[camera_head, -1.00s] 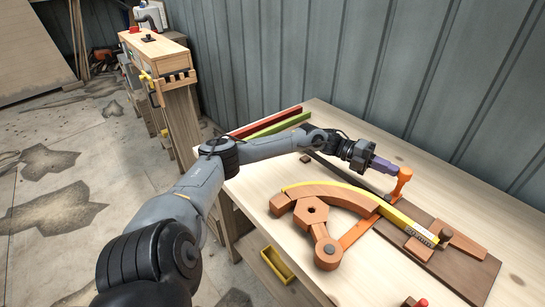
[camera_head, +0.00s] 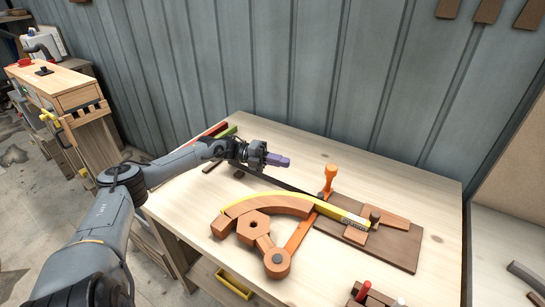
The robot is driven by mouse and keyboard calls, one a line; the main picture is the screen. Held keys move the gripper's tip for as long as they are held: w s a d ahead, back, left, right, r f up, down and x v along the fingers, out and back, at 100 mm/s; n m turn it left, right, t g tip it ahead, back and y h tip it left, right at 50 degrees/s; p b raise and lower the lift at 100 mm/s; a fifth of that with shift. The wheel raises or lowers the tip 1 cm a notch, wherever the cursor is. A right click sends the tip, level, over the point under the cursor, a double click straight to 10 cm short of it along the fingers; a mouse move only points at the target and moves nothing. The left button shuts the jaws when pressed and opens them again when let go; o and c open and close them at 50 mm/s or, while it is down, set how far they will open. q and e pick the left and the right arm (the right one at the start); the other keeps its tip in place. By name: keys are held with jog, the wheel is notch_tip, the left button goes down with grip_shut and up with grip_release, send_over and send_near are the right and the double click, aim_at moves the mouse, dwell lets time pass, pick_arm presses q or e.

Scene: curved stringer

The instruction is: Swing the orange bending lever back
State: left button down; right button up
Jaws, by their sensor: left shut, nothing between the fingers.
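The orange bending lever (camera_head: 300,233) runs from a round brown pivot (camera_head: 277,262) under the yellow strip to an upright orange handle (camera_head: 330,175) on its far side. The yellow strip (camera_head: 262,195) lies along the curved brown wooden form (camera_head: 285,206), its right end by a dark peg on a brown base board (camera_head: 397,247). My left gripper (camera_head: 288,162) has purple fingers, shut and empty. It is left of the handle, apart from it, with a clear gap. My right gripper is not in view.
Red (camera_head: 208,132) and green (camera_head: 223,132) strips lie at the table's back left. A small block with red and white pegs (camera_head: 370,294) sits at the front edge. A yellow bin (camera_head: 234,284) is below the front. The tabletop right of the handle is clear.

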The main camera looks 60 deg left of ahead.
pick_arm(q)
jog(key=shift+v, duration=1.15)
jog(key=shift+s+a, duration=0.2)
jog(key=shift+r+p, duration=0.1)
jog(key=shift+p, duration=0.2)
